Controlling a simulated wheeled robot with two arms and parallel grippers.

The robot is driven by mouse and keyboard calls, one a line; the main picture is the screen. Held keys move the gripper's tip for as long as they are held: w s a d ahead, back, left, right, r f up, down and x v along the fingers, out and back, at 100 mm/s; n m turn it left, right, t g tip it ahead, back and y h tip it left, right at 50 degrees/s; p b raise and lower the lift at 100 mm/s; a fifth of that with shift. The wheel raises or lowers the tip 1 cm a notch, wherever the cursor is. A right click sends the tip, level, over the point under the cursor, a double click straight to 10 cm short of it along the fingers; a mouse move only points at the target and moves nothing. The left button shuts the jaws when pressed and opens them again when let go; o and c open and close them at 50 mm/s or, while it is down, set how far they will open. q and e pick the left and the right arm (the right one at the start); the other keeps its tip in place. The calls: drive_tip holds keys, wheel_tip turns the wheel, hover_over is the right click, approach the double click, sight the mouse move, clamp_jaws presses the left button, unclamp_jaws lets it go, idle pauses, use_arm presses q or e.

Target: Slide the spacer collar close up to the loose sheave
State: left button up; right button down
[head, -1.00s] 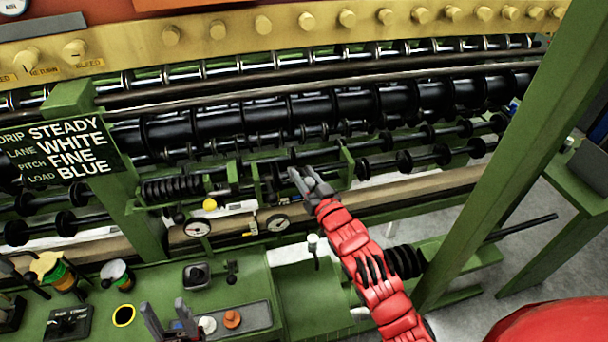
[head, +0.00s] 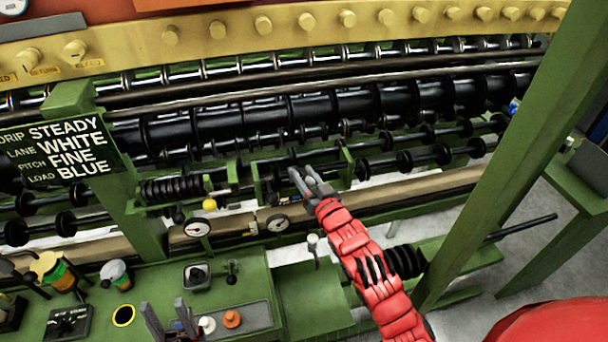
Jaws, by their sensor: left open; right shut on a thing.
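My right gripper (head: 304,172), on the red arm, reaches into the green bracket frame (head: 349,168) in front of the black rollers. Its fingertips are at the short dark shaft there, shut on a small dark part that I take to be the spacer collar; the fingers mostly hide it. Dark round parts (head: 268,180) sit on the shaft just left of the fingers. I cannot tell which one is the loose sheave, or how wide the gap to the collar is. My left gripper (head: 167,316) is open and empty, low over the green bench.
Levers, knobs and a grey tray (head: 257,317) crowd the green bench (head: 300,289). A green post (head: 505,165) slants up at right.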

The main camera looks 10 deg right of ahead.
drive_tip(key=shift+a+b, duration=0.3)
drive_tip(key=shift+b, duration=0.75)
drive_tip(key=shift+c, duration=2.3)
unclamp_jaws()
